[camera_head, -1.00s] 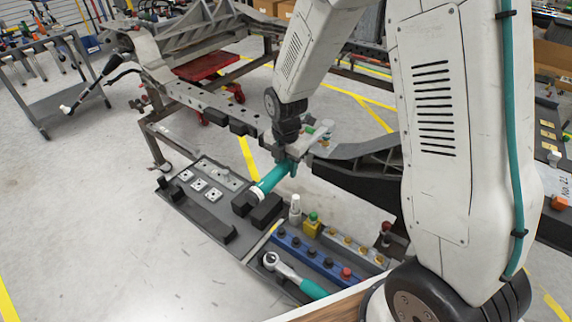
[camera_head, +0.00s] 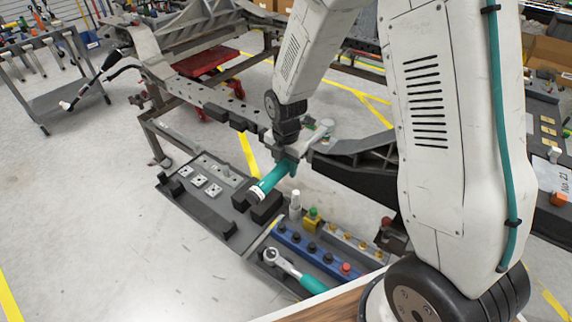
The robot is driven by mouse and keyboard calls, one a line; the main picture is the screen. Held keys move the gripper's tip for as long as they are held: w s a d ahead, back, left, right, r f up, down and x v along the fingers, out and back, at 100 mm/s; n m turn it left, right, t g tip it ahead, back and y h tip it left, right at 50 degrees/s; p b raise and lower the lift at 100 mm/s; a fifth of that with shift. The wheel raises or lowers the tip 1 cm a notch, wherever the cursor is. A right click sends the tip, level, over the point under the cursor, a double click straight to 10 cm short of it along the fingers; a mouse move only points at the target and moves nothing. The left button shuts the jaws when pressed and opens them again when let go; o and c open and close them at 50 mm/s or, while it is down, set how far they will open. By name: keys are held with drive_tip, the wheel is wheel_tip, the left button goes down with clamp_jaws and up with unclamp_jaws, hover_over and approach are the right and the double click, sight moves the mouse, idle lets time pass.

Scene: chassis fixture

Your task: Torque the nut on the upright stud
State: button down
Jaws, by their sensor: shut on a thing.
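My gripper (camera_head: 286,158) is at the centre of the head view, shut on a teal-handled tool (camera_head: 272,180). The teal handle slants down to the left and ends in a white band over black blocks (camera_head: 266,207). I cannot tell whether it touches them. A grey rounded part (camera_head: 322,130) shows to the right of my gripper; it may be the tool's head. The fingertips are too small to make out. I cannot pick out the upright stud or the nut.
A grey tray (camera_head: 206,214) on the left holds small square plates. A ratchet with a teal handle (camera_head: 297,270) lies near a blue socket rail (camera_head: 310,253). A dark chassis beam (camera_head: 365,160) is close to the right of my gripper. Open floor lies at left.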

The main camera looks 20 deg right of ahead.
drive_tip(key=shift+w+a, duration=0.15)
drive_tip(key=shift+w, duration=0.05)
drive_tip(key=shift+w+a+m, duration=0.25)
drive_tip(key=shift+w+m, duration=0.15)
drive_tip(key=shift+w, duration=0.05)
drive_tip(key=shift+w+f, duration=0.1)
idle(0.5)
drive_tip(key=shift+w+a+m, duration=0.3)
drive_tip(key=shift+w+m, duration=0.1)
drive_tip(key=shift+w, duration=0.2)
drive_tip(key=shift+w, duration=0.15)
